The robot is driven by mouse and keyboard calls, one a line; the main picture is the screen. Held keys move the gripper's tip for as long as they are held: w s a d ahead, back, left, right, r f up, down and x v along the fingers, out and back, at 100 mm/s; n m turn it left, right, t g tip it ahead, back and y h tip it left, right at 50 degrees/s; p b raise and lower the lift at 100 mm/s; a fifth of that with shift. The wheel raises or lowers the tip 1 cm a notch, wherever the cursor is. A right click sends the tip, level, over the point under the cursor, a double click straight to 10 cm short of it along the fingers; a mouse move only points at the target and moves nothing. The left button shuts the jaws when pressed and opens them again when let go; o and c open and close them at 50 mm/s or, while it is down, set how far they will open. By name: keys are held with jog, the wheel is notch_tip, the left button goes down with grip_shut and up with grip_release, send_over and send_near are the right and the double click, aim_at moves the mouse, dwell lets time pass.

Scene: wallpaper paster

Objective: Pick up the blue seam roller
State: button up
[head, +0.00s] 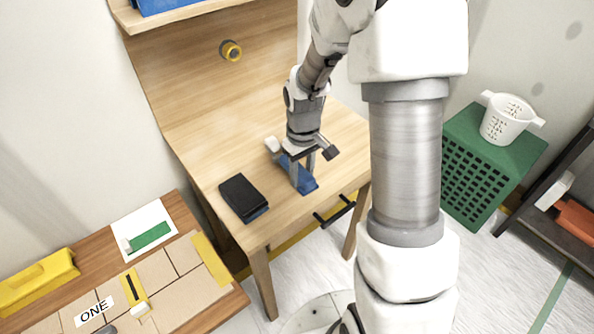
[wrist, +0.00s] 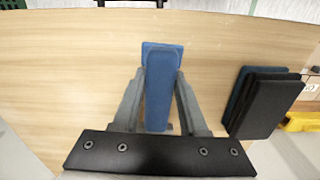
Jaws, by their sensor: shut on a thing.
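The blue seam roller (head: 309,185) is at the wooden table's top, between the fingers of my gripper (head: 301,180). In the wrist view the blue seam roller (wrist: 163,60) runs lengthwise between the two grey fingers of my gripper (wrist: 161,80), which press on its sides. The gripper points down and is shut on it. Part of the roller is hidden behind the fingers in the head view. I cannot tell whether it touches the table or is slightly raised.
A black and dark blue block (head: 242,196) lies left of the gripper on the wooden table (head: 215,145); it also shows at right in the wrist view (wrist: 268,102). A lower bench (head: 205,310) with boards stands front left. A green crate (head: 480,130) bears a white basket (head: 508,122).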

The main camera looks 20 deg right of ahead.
grip_shut()
jog(key=shift+r, duration=0.1)
jog(key=shift+r, duration=0.6)
jog(key=r, duration=0.1)
jog(key=r+p, duration=0.1)
jog(key=d+r, duration=0.1)
jog(key=shift+s+r+p, duration=0.25)
jog(key=shift+r+p, duration=0.05)
jog(key=s+d+r+p, duration=0.2)
jog(key=s+d+r, duration=0.4)
jog(key=d, duration=0.2)
jog(key=shift+d, duration=0.4)
jog(key=shift+o, duration=1.1)
grip_release()
grip_shut()
